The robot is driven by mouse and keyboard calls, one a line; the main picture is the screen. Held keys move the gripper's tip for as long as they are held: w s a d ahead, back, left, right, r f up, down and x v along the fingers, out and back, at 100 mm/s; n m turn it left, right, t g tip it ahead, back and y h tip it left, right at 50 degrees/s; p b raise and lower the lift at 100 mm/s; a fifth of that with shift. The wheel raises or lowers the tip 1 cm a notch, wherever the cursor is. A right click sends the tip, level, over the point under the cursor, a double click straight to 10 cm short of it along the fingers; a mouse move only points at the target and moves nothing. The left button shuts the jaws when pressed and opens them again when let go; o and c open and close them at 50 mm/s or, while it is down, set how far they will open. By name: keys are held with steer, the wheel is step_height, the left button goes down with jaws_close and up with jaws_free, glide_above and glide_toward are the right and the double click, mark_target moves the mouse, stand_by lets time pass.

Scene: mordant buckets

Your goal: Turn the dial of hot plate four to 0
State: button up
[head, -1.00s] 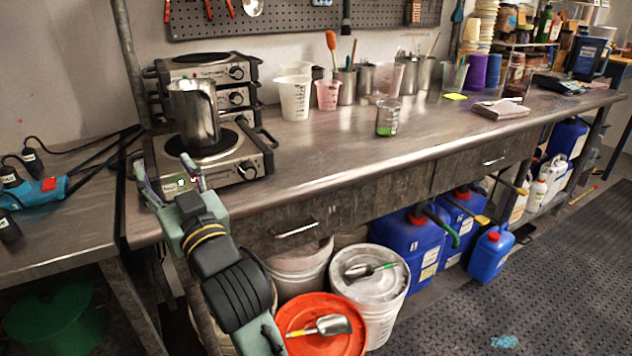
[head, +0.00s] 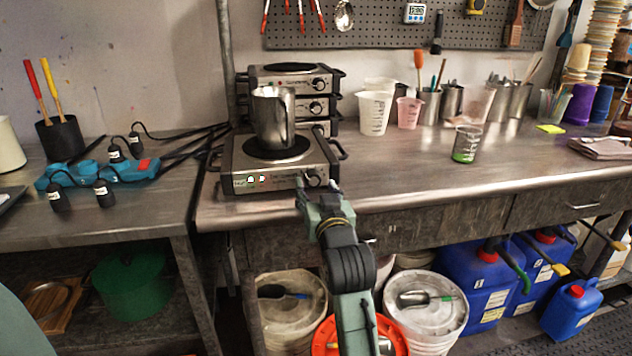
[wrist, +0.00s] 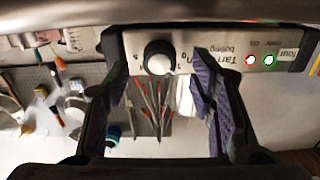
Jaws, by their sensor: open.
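Hot plate four (head: 231,178) stands alone at the left front of the bench, with a steel jug (head: 272,118) on its round plate. Its front panel (wrist: 224,50) shows upside down in the wrist view, with a label reading "four" and a red and a green light. Its black dial (wrist: 159,57) also shows at the panel's right in the head view (head: 315,177); its exact setting is unreadable. My gripper (head: 318,186) is open in front of the dial. In the wrist view its fingers (wrist: 162,68) stand either side of the dial, with gaps showing.
A stack of similar hot plates (head: 316,106) stands behind. Measuring cups (head: 374,113) and a beaker with green liquid (head: 466,144) are to the right. A blue power strip (head: 130,170) with black plugs lies on the left bench. The bench front right of the hot plate is clear.

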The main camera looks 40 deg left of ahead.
mark_target(313, 179)
steer(key=shift+x, duration=1.15)
steer(key=shift+d, duration=0.1)
steer(key=shift+c, duration=0.6)
steer(key=c, duration=1)
steer(key=shift+c, duration=0.2)
steer(key=shift+n, duration=0.4)
steer(key=n+b, duration=0.1)
steer(key=n, duration=0.1)
steer(key=shift+n, duration=0.3)
steer(key=shift+n+b, duration=0.55)
steer(key=shift+n, duration=1.35)
